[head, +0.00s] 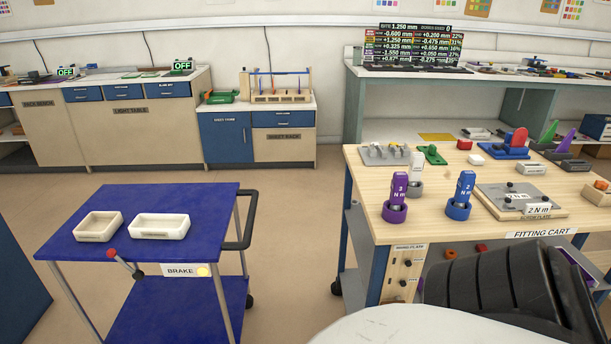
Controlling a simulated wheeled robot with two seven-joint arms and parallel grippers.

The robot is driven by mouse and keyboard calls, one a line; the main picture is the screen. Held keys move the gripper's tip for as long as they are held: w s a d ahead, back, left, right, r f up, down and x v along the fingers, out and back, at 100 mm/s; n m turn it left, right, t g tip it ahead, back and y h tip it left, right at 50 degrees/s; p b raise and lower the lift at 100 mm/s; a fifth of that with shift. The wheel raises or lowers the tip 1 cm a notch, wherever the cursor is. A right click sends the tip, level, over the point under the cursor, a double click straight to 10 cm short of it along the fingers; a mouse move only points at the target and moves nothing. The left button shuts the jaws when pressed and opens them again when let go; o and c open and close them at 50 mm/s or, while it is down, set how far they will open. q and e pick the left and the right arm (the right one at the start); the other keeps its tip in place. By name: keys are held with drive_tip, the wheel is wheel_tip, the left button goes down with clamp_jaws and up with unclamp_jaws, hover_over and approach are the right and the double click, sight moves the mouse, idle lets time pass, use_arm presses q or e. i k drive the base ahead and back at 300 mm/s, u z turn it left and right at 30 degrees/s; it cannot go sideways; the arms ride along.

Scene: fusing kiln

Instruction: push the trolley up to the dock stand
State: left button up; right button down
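The trolley (200,205) stands at the left in the head view, with a blue top, a blue lower shelf and grey legs. A black push handle (247,222) is on its right side. A brake lever with a red knob (112,253) sits at its front edge, beside a BRAKE label and a lit yellowish lamp (203,271). Two cream trays, a smaller one (99,226) and a longer one (159,226), rest on top. I cannot pick out the dock stand. Neither gripper shows; part of my arm is at the lower right.
The wooden-topped fitting cart (440,224) stands right of the trolley, with a strip of floor (297,240) between them. It carries purple and blue torque drivers and fixtures. Behind are the light table (130,131) and the insert rack (284,137). A dark blue panel edges the lower left.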

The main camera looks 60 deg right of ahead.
sight(185, 304)
drive_tip(key=z, duration=1.5)
drive_tip(key=i, duration=0.5)
drive_tip(key=z, duration=0.45)
drive_tip(key=k, duration=1.05)
drive_tip(key=u, duration=0.55)
drive_tip(key=i, duration=0.8)
drive_tip(key=u, duration=0.3)
